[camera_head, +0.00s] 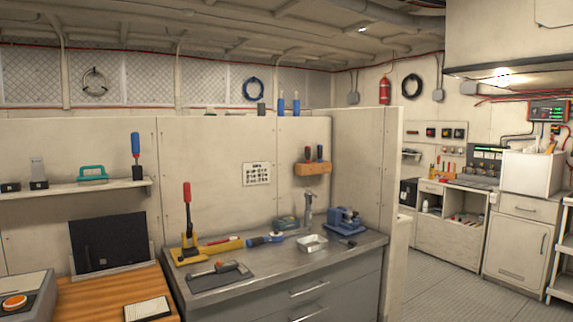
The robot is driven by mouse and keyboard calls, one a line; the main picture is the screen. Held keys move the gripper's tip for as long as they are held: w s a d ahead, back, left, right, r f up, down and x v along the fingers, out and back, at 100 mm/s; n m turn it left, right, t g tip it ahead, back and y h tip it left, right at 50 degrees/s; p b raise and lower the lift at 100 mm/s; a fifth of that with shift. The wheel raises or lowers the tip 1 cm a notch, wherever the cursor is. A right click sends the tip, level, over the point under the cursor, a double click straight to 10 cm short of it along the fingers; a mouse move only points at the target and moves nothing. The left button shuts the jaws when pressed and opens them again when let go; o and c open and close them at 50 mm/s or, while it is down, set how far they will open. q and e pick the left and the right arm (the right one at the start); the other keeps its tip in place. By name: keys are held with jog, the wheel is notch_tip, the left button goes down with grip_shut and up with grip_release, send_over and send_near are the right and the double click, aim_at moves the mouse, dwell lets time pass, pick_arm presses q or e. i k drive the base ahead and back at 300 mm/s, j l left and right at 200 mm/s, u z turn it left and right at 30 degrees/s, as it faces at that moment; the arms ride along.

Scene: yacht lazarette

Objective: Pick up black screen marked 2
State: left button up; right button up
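A large black screen-like panel (110,243) stands upright at the back of a wooden-topped bench (90,297) at the left, close to the partition wall. No number can be read on it from here. Neither of my grippers shows in the head view.
A grey metal workbench (240,285) holds a red-handled tool on a yellow base (187,230), a blue vise (344,220) and a small tray (312,244). A shelf (80,189) with tools is above the panel. A white-and-black pad (147,309) lies on the wood. Open floor (450,275) is at right.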

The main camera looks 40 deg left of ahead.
aim_at(101, 244)
jog(key=u, duration=2.45)
